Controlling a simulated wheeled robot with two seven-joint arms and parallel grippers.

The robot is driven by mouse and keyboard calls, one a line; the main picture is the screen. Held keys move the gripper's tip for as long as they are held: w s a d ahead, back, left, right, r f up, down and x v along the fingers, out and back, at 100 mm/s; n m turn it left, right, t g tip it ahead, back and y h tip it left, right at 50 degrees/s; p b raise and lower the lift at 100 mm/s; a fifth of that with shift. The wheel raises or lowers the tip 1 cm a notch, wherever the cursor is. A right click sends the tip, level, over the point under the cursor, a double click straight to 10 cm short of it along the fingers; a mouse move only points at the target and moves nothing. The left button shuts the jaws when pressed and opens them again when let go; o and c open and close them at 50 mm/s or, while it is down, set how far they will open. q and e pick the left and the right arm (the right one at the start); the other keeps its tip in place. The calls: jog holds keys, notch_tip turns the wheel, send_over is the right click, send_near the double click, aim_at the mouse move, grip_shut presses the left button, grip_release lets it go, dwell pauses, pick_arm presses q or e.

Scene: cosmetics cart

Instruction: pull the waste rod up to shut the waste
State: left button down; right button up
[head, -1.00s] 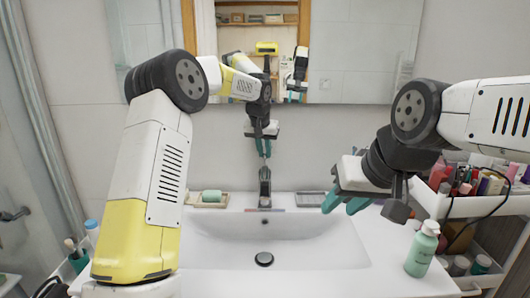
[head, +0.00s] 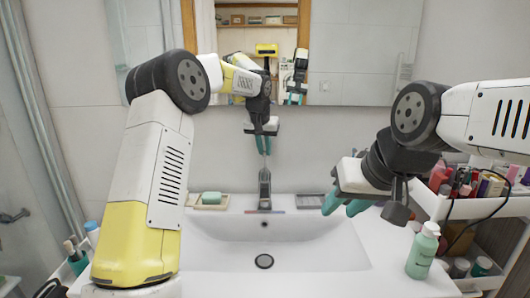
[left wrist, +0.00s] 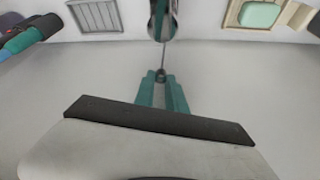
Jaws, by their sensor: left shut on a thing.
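The waste rod (head: 264,163) is a thin upright rod behind the grey tap (head: 264,190). My left gripper (head: 263,152) is above the tap, its teal fingers shut on the rod's top. In the left wrist view the fingers (left wrist: 161,80) close around the small dark knob of the rod (left wrist: 164,58). The waste (head: 264,261) is a dark round disc at the bottom of the white basin (head: 325,250); its height is hard to tell. My right gripper (head: 345,205) is open and empty over the basin's right rear rim.
A soap dish with green soap (head: 211,198) is left of the tap, and a grey tray (head: 310,200) right of it. A green pump bottle (head: 422,252) stands at the right. A cosmetics cart (head: 470,208) is beyond. A mirror (head: 350,60) hangs behind.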

pick_arm(q)
jog(key=c, duration=1.3)
grip_release()
jog(key=shift+r, duration=0.15)
jog(key=shift+c, duration=0.2)
jog(key=v, duration=0.7)
jog(key=shift+r, duration=0.35)
jog(key=shift+s, duration=0.2)
